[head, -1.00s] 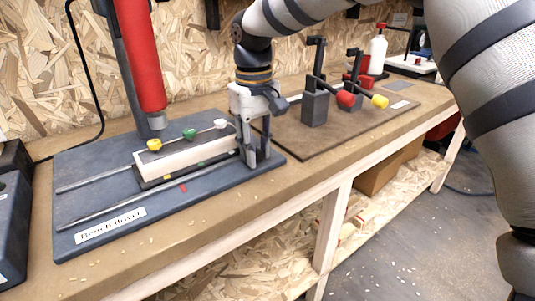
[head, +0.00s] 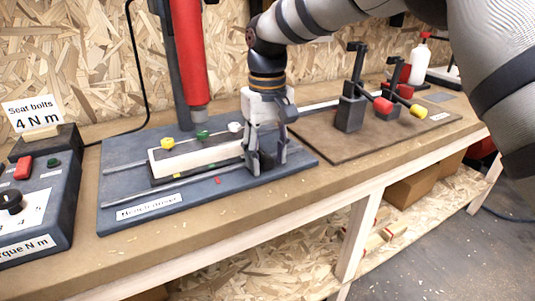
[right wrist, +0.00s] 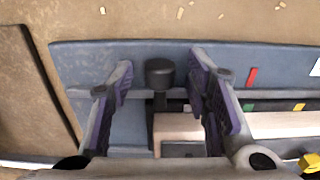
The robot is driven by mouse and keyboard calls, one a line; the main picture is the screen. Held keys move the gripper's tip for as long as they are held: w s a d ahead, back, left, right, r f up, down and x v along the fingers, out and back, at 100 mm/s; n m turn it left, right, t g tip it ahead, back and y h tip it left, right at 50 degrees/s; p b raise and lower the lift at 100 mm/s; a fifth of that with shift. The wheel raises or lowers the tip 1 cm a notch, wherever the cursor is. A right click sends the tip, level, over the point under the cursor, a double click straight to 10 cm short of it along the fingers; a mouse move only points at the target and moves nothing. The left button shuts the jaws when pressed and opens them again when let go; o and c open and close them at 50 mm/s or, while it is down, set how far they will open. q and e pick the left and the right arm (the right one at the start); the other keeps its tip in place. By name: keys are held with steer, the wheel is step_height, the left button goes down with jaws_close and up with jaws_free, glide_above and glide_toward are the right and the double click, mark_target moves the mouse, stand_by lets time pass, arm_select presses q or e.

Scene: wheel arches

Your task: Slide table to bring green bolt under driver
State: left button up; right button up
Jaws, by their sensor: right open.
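The pale sliding table (head: 192,157) sits on the blue-grey bench driver base (head: 125,215). It carries a yellow bolt (head: 168,144), a green bolt (head: 202,134) and a white bolt (head: 235,127). The red driver (head: 188,50) stands above, its tip just above the green bolt in the head view. My right gripper (head: 265,168) is at the table's right end. In the right wrist view its open fingers (right wrist: 161,65) stand either side of a dark knob (right wrist: 160,74). The table's green mark (right wrist: 249,106) nearly lines up with the base's red mark (right wrist: 252,77). My left gripper is not in view.
A torque control box (head: 38,200) with a sign stands at left. A brown board (head: 330,145) with upright levers (head: 352,105) lies right of the base. A white bottle with a red cap (head: 420,62) is at the back right. The bench's front strip is clear.

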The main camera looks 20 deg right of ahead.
step_height(320, 180, up, 8)
steer(key=shift+f, duration=0.2)
